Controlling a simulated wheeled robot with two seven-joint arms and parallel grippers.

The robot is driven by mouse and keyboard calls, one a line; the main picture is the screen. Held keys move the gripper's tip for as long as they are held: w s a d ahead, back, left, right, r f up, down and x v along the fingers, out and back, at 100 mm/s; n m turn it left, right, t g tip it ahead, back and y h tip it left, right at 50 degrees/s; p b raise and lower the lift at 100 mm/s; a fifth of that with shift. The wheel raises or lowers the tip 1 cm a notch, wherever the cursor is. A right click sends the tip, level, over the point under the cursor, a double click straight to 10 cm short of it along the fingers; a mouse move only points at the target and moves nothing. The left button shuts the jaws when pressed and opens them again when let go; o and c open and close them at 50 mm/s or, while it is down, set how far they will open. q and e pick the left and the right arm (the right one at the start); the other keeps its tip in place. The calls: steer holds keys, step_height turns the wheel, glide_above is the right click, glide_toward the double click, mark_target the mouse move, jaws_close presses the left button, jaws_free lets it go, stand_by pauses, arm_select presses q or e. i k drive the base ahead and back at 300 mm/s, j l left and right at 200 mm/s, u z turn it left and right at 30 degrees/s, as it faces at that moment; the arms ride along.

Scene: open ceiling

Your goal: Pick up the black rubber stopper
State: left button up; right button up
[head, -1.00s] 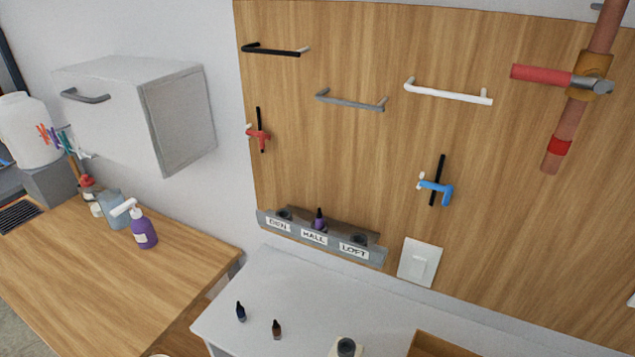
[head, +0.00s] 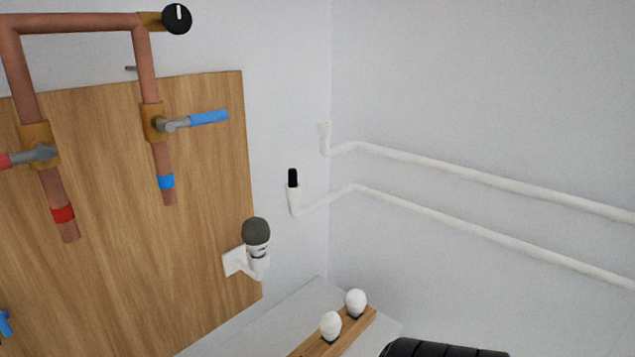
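A small black plug-like piece (head: 293,178), which looks like the rubber stopper, sits upright at the top end of a white pipe (head: 295,202) on the back wall, just right of the wooden panel. Its lower part is hidden in or behind the pipe end. A dark grey round-topped piece (head: 256,232) stands in a white wall fitting (head: 233,262) lower left of it; I cannot tell what it is made of. Neither of my grippers shows in the head view.
Copper pipes with a blue-handled valve (head: 208,118) and a red-handled valve (head: 12,159) run over the wooden panel (head: 205,225). Two white bulb-like pieces (head: 356,302) (head: 331,325) stand on a wooden strip (head: 343,338). Two white pipes cross the right wall. A black ribbed thing (head: 440,349) shows at the bottom edge.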

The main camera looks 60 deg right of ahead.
mark_target(292, 173)
steer(key=z, duration=1.75)
